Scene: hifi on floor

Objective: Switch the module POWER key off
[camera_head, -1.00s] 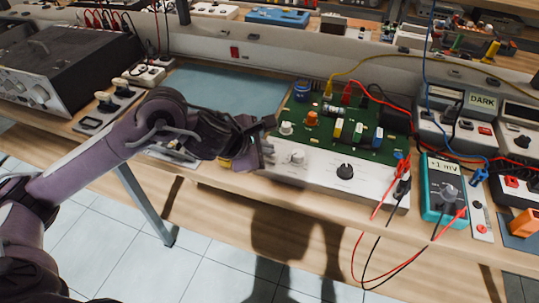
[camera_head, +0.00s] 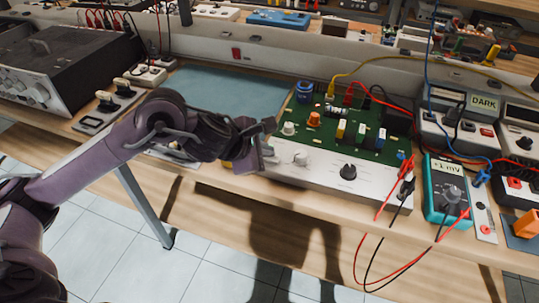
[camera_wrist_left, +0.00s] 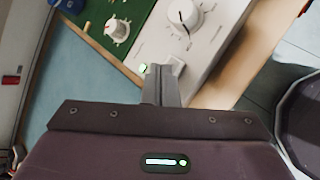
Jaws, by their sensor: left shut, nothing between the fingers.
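The module is a green circuit board with a white sloping front panel (camera_head: 325,173) at the bench's front edge. In the left wrist view its panel (camera_wrist_left: 205,40) shows a white knob, a lit green lamp (camera_wrist_left: 147,68) and a small pale key (camera_wrist_left: 175,65), which looks like the POWER key. My left gripper (camera_head: 269,152) is shut and empty at the panel's left end. Its fingertips (camera_wrist_left: 164,72) are right by the pale key and partly cover it; I cannot tell whether they touch. The key's position is unclear. My right gripper is not in view.
Red and black leads hang over the bench edge at the right, near a teal meter (camera_head: 441,187). A blue-green mat (camera_head: 228,90) lies clear behind my left arm.

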